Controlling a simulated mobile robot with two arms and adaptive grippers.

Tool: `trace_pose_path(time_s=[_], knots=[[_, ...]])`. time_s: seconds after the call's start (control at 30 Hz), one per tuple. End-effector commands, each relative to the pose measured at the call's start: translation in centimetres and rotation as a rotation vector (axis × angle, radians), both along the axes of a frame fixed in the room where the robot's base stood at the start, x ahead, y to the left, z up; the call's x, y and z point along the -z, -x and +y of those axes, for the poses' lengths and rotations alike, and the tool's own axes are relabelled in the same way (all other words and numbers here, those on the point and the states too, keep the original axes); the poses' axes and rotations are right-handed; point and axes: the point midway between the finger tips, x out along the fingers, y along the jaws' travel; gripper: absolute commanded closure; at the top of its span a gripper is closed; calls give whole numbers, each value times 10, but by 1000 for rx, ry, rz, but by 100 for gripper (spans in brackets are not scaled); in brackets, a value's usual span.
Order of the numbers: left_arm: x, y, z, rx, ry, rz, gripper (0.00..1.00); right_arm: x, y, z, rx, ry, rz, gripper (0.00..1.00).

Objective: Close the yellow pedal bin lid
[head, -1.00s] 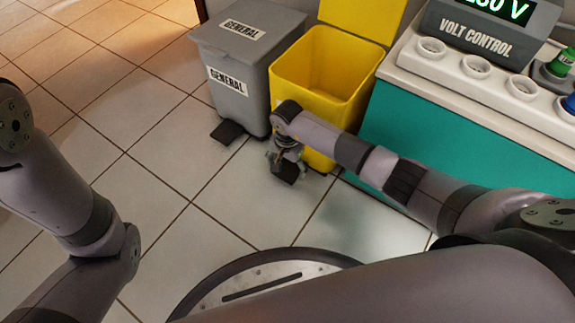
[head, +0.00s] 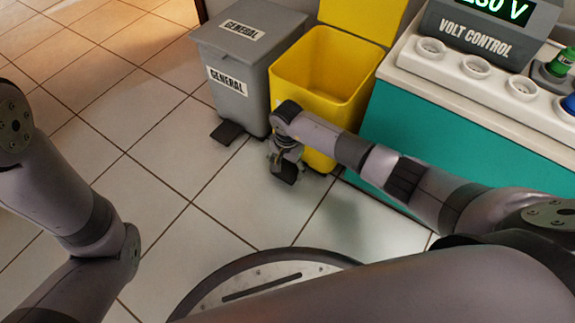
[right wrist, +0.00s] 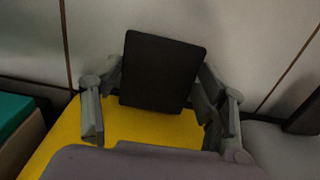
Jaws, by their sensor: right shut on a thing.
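The yellow pedal bin (head: 312,80) stands on the floor, with its lid (head: 358,18) raised upright at the back and its inside exposed. Its black pedal (head: 287,172) is low at the front, partly hidden by my right gripper (head: 284,165). In the right wrist view the pedal (right wrist: 160,72) lies between the fingers of my right gripper (right wrist: 158,95), which is shut on it. Yellow bin body (right wrist: 150,125) shows below the pedal there. My left arm shows at the left of the head view, but its gripper is out of frame.
A grey bin (head: 240,70) labelled GENERAL stands close at the left of the yellow bin, with its lid shut. A teal cabinet (head: 440,140) with a white top and a volt control unit (head: 485,35) stands close at the right. Tiled floor is free at the left.

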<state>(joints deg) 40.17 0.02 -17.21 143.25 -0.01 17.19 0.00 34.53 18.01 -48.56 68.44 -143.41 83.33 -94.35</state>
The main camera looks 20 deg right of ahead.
Motion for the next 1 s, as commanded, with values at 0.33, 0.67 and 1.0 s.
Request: trace_pose_path(time_s=[0.33,0.67,1.0], knots=[[0,0,0,0,0,1,100,9,3,2,1,-3,3,84],[0,0,0,0,0,1,100,9,3,2,1,-3,5,24],[0,-1,0,0,0,2,100,8,2,2,1,-2,2,13]])
